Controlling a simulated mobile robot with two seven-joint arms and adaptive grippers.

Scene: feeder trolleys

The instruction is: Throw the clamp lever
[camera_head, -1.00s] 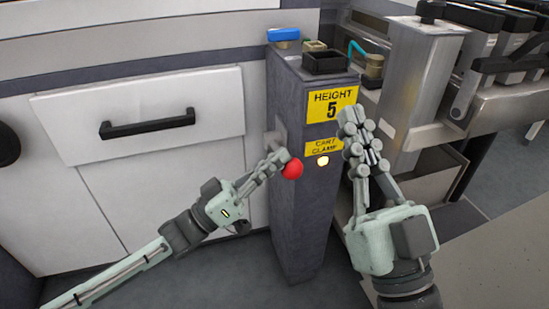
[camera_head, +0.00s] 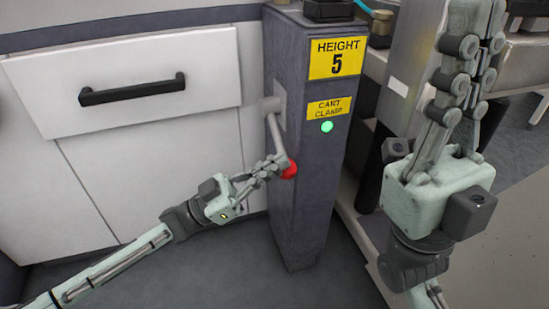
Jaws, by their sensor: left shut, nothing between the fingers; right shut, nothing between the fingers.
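The clamp lever (camera_head: 275,132) is a grey bar on the side of the dark grey post (camera_head: 305,215). It hangs down from its pivot and ends in a red knob (camera_head: 290,170). A yellow label reading CART CLAMP (camera_head: 329,108) is on the post's front, with a green lit lamp (camera_head: 327,127) below it. My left gripper (camera_head: 272,168) is shut and empty, its fingertips at the lever's lower end beside the knob; I cannot tell whether they touch. My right gripper (camera_head: 476,40) is shut and empty, raised right of the post, away from the lever.
A white cabinet with a drawer and black handle (camera_head: 132,90) stands left of the post. A metal trolley (camera_head: 403,75) stands to the right, partly hidden by my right arm. Grey floor is clear in front.

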